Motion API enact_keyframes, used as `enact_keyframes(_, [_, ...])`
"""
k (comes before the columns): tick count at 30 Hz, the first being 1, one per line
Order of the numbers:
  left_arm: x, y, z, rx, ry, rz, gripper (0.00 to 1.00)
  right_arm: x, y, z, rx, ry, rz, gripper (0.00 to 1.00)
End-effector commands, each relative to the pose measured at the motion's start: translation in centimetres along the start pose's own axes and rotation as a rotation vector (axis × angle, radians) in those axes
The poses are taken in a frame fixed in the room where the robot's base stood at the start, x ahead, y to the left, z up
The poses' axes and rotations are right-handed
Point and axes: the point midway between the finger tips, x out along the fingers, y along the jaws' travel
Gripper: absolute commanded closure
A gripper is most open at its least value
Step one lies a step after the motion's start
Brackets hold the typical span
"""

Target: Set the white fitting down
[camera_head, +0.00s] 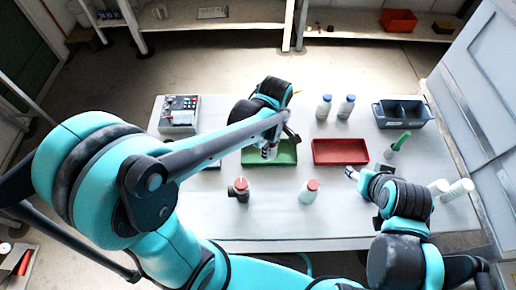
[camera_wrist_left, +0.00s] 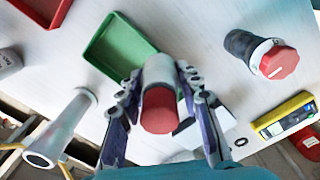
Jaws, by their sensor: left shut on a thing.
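My left gripper (camera_head: 270,148) is over the green tray (camera_head: 288,156) in the head view. In the left wrist view the gripper (camera_wrist_left: 160,108) is shut on the white fitting (camera_wrist_left: 158,70), a pale cylinder with a red end facing the camera. The fitting overlaps the corner of the green tray (camera_wrist_left: 103,48) there; I cannot tell its height above the table. In the head view the fitting is mostly hidden by the fingers. My right gripper (camera_head: 353,175) is right of the red-capped white bottle (camera_head: 309,192); its jaws are too small to read.
A red tray (camera_head: 340,151) lies right of the green one. White bottles (camera_head: 324,108), a blue-grey bin (camera_head: 402,113) and a control box (camera_head: 180,114) stand behind. A white flanged pipe (camera_wrist_left: 62,128) shows in the wrist view.

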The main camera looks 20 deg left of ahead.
Motion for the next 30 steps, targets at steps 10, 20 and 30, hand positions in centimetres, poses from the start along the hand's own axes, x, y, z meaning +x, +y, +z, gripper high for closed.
enact_keyframes(10, [4.1, 1.1, -6.5, -0.002, 0.0, 0.0, 0.95, 1.8, 0.0, 1.3, 0.0, 0.0, 0.0, 0.48])
enact_keyframes(20, [7.4, 1.2, -6.9, 0.001, 0.0, 0.0, 0.95, 3.1, 0.0, 2.2, 0.0, 0.0, 0.0, 0.48])
enact_keyframes(30, [8.2, 1.2, -6.9, 0.001, 0.0, 0.0, 0.95, 3.3, 0.0, 2.3, 0.0, 0.0, 0.0, 0.48])
